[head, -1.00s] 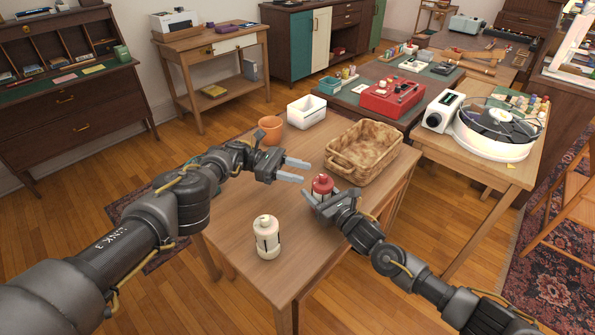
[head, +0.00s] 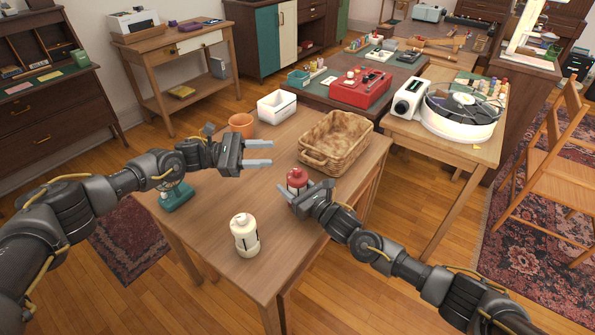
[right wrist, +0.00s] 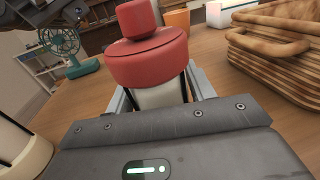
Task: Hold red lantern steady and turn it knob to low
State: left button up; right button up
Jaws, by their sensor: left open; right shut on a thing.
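The red lantern (head: 297,180) stands on the wooden table, with a red cap and a pale body. It fills the upper middle of the right wrist view (right wrist: 147,60). My right gripper (head: 303,197) is shut on the lantern, its fingers on either side of the pale body below the red top. My left gripper (head: 260,153) is open and empty, above the table to the upper left of the lantern, apart from it, fingers pointing right.
A cream lantern (head: 245,236) stands near the table's front. A wicker basket (head: 334,143), white box (head: 277,107) and orange pot (head: 241,124) stand behind. A teal fan (head: 175,196) is at the left edge. The table's middle (head: 215,205) is bare.

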aim_at(293, 172)
pick_arm(q)
notch_tip(293, 172, down, 6)
jog(key=s+a+n+t+y, duration=0.1)
jog(key=s+a+n+t, duration=0.15)
jog(key=n, duration=0.35)
jog(key=shift+m+t, duration=0.3)
jog(key=shift+t, duration=0.05)
jog(key=d, duration=0.3)
jog(key=w+d, duration=0.1)
jog(key=d, duration=0.3)
jog(key=w+d, duration=0.1)
jog(key=d, duration=0.3)
jog(key=shift+w+d, duration=0.15)
jog(key=shift+d, duration=0.1)
